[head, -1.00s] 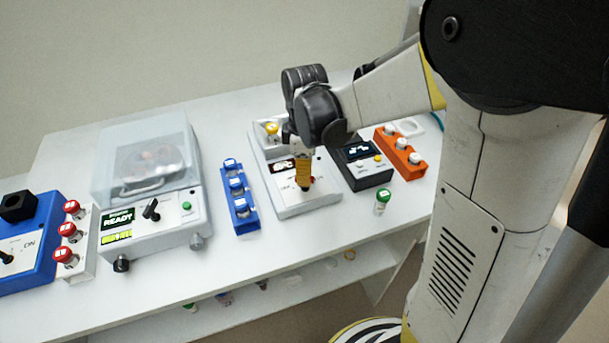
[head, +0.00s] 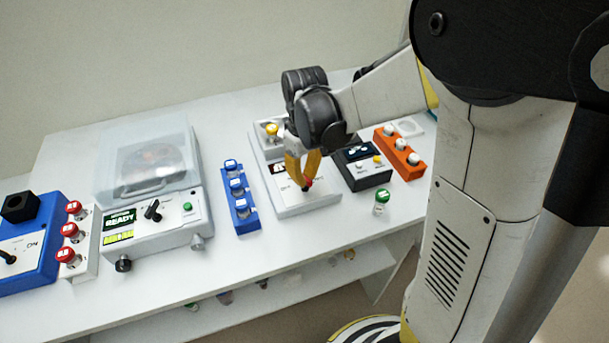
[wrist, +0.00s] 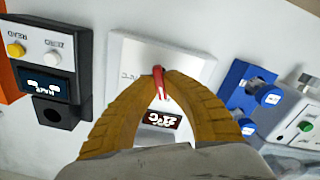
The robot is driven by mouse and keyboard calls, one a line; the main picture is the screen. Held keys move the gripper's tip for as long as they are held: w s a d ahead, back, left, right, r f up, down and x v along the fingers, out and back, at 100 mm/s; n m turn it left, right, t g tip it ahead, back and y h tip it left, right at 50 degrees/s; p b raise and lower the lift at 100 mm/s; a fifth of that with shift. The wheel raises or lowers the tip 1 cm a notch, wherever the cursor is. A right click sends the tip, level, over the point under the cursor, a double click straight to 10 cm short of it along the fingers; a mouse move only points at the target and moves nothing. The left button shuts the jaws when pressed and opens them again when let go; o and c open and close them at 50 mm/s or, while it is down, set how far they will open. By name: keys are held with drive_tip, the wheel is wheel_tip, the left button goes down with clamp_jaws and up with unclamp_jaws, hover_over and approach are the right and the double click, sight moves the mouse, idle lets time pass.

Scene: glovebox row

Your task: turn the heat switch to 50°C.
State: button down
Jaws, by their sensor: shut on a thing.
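The heat switch is a small red lever (wrist: 162,88) on the sloping front panel of a white device (head: 318,200). My gripper (head: 306,187) reaches down over that panel, its two yellow fingers bowed outward and meeting at the tips. In the wrist view my gripper (wrist: 160,74) is shut on the red lever, one fingertip on each side. A dark display with red-and-white digits (wrist: 161,119) sits behind the lever, partly covered by the fingers. I cannot read its value or the small printed marks beside the switch.
A dark box with a screen (head: 364,175) stands close on the right, with an orange rack (head: 405,163) beyond. A blue rack (head: 240,208) stands on the left. A green-capped vial (head: 381,205) stands near the table's front edge. A lidded centrifuge-like machine (head: 150,225) is farther left.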

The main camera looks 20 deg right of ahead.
sight(305, 177)
drive_tip(key=shift+m, duration=0.4)
drive_tip(key=c, duration=1.5)
unclamp_jaws()
wheel_tip(305, 177, up, 12)
